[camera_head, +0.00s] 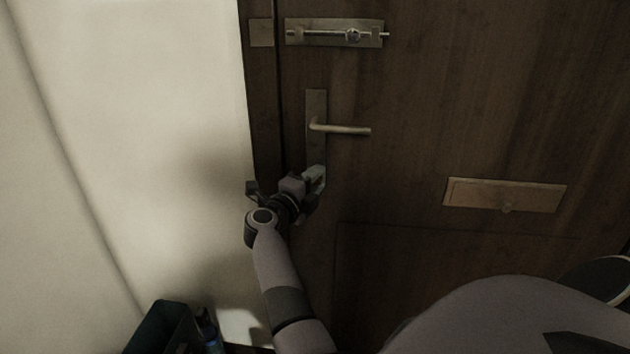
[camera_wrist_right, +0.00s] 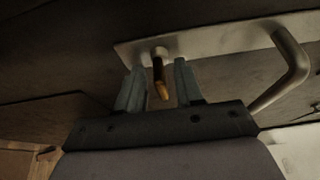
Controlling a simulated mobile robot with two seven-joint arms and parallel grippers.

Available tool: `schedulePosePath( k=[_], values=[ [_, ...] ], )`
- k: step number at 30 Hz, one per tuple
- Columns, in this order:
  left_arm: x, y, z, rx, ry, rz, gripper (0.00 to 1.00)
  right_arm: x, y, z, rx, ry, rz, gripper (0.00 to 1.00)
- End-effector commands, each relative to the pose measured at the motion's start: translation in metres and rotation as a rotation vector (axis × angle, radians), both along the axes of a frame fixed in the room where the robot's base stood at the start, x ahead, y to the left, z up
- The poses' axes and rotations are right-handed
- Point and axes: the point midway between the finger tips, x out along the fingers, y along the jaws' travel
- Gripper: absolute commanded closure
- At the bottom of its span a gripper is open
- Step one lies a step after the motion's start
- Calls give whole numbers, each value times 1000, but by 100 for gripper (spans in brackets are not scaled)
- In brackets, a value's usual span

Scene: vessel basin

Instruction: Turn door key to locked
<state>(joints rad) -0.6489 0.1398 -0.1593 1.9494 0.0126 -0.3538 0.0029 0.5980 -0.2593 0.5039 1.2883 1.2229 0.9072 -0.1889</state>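The door key (camera_wrist_right: 162,88) shows in the right wrist view as a dark and brass piece below a round lock cylinder (camera_wrist_right: 158,54) on the pale metal lock plate. My right gripper (camera_wrist_right: 158,75) is open, with one finger on each side of the key and a visible gap to both. In the head view the right gripper (camera_head: 315,178) is at the lower end of the lock plate (camera_head: 316,105) and hides the key. The lever handle (camera_head: 345,129) sticks out to the right above the gripper. My left gripper is not in view.
The brown door (camera_head: 480,100) carries a slide bolt (camera_head: 340,34) above and a brass flap plate (camera_head: 505,195) at the right. A pale wall (camera_head: 130,150) stands left. A dark bin (camera_head: 160,325) and a blue bottle (camera_head: 211,335) are at the lower left.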

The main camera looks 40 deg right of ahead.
Motion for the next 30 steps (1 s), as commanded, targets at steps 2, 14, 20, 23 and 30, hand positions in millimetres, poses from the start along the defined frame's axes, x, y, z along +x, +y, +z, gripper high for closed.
schedulePosePath(
  k=[2, 14, 20, 23, 30],
  values=[
    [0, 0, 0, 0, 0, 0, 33, 0, 0, 1, -2, -1, -1, 64],
    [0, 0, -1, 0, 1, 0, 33, -1, -1, 1, -49, 55, -2, 64],
    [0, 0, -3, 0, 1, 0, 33, -1, -2, 2, -218, 263, -2, 64],
    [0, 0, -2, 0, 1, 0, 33, 0, -2, 3, -319, 388, -1, 64],
    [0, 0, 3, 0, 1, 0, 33, 0, -1, 6, -542, 665, -1, 64]
  ],
)
